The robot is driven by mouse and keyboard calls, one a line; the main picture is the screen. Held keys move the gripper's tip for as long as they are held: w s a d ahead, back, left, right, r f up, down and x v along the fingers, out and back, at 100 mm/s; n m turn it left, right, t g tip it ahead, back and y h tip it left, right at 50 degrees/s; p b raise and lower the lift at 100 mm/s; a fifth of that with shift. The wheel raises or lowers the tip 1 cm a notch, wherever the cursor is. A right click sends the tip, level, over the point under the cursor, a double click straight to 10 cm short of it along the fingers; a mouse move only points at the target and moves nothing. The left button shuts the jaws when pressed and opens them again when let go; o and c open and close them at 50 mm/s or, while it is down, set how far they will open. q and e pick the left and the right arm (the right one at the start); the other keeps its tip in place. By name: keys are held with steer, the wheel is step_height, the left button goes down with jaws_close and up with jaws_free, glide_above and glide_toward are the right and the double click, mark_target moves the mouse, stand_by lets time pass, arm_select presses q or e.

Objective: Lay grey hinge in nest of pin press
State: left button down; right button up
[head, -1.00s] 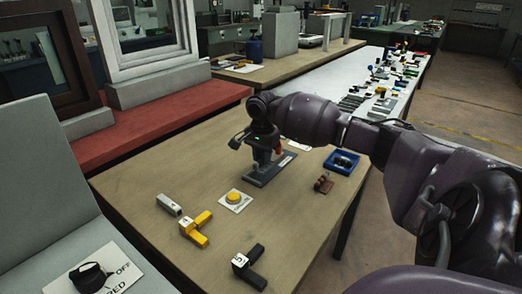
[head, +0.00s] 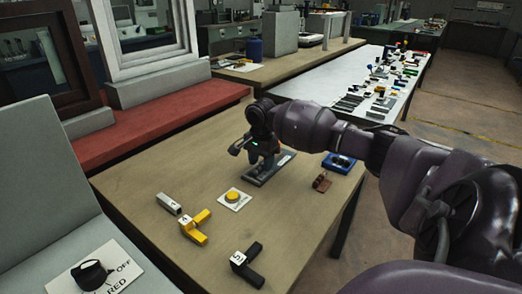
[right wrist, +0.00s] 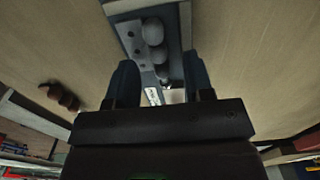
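The pin press (head: 276,170) stands on the wooden table with its grey-blue base showing below my right gripper (head: 260,152). In the right wrist view the press base (right wrist: 133,37) lies beyond the fingers, with rounded grey parts in line on it. The fingers of my right gripper (right wrist: 161,83) stand apart over the base. A small light grey piece (right wrist: 175,96) shows between them, near the right finger; it may be the grey hinge, but I cannot tell surely. The nest is mostly hidden by my gripper. My left gripper is out of view.
A yellow button on a white plate (head: 234,200) sits in front of the press. A grey block (head: 168,204), a yellow piece (head: 195,226) and a black piece (head: 248,265) lie nearer. A brown block (head: 322,183) and a blue tray (head: 337,164) are to the right.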

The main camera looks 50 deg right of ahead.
mark_target(261, 165)
steer(key=shift+r, duration=0.25)
step_height(261, 165, up, 10)
steer(key=p, duration=0.3)
steer(key=shift+r, duration=0.15)
